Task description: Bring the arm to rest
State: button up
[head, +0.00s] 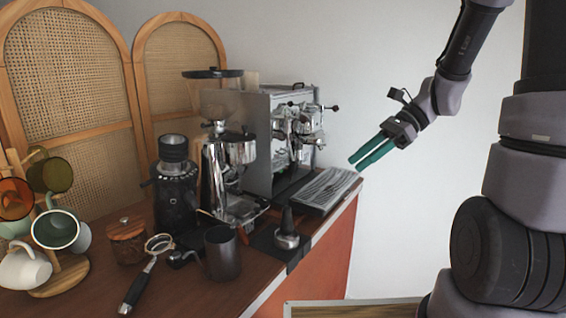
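The wooden counter (95,290) holds an espresso machine (262,130), a grinder (217,165), a portafilter (142,280), a dark pitcher (222,254), a tamper (287,236) and a cup rack (65,277). Clear space lies right of the counter.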

jog(key=s+d+r+n+t+h, duration=0.3)
jog(key=r+n+t+h, duration=0.1)
jog(key=r+n, duration=0.2)
jog(key=s+d+r+n+t+h, duration=0.3)
jog(key=s+r+n+t+h, duration=0.1)
jog(key=r+n, duration=0.2)
jog(key=shift+v, duration=0.8)
jog(key=shift+w+d, duration=0.1)
jog(key=shift+w, duration=0.05)
